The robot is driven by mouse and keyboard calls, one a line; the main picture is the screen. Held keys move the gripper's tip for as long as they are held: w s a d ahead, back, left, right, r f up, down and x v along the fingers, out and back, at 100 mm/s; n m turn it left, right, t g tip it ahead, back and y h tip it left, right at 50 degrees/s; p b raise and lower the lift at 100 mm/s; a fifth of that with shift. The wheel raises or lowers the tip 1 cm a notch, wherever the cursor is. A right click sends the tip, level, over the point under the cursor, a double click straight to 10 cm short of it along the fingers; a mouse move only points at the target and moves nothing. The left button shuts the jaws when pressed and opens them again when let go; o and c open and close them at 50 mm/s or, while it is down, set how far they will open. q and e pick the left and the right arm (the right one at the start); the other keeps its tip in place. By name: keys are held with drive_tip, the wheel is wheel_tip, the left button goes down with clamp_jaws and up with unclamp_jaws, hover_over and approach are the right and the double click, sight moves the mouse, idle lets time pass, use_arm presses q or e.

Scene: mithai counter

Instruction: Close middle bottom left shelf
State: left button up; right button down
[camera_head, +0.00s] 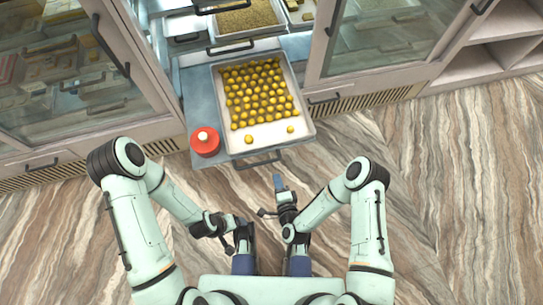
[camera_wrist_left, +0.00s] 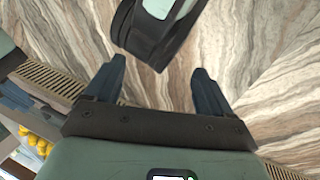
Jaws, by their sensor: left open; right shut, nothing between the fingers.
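The pulled-out bottom shelf (camera_head: 191,95) of the middle cabinet extends over the floor. It carries a white tray (camera_head: 237,142) of round yellow sweets, with a dark handle (camera_head: 258,161) at the front. A red pot (camera_head: 205,141) with a pale knob stands on its left front corner. My right gripper (camera_head: 279,184) is shut and empty, just in front of the handle and apart from it. My left gripper (camera_wrist_left: 157,72) is open and empty in the left wrist view; its fingers are hard to make out in the head view. Some yellow sweets (camera_wrist_left: 38,140) show at that wrist view's lower left.
Glass-fronted cabinets stand at the left (camera_head: 70,75) and right (camera_head: 380,40) of the shelf. Another tray (camera_head: 245,20) of small sweets sits above and behind it. Open wooden shelves (camera_head: 480,65) are at far right. The wood-patterned floor (camera_head: 450,200) is clear at the right.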

drive_tip(key=b+x, duration=0.1)
drive_tip(key=x, duration=0.2)
drive_tip(key=b+x, duration=0.2)
drive_tip(key=x, duration=0.2)
drive_tip(key=b+x, duration=0.1)
drive_tip(key=x, duration=0.2)
drive_tip(key=shift+w+a+r+b, duration=0.1)
drive_tip(key=shift+w+r+b, duration=0.2)
drive_tip(key=shift+w, duration=0.05)
use_arm(q)
drive_tip(key=w+a+f+y, duration=0.1)
drive_tip(key=w+a+f, duration=0.2)
drive_tip(key=f, duration=0.4)
drive_tip(key=shift+w+a+n+t, duration=0.3)
drive_tip(key=shift+t, duration=0.1)
use_arm(e)
drive_tip(key=shift+w+a, duration=0.1)
drive_tip(key=shift+w, duration=0.25)
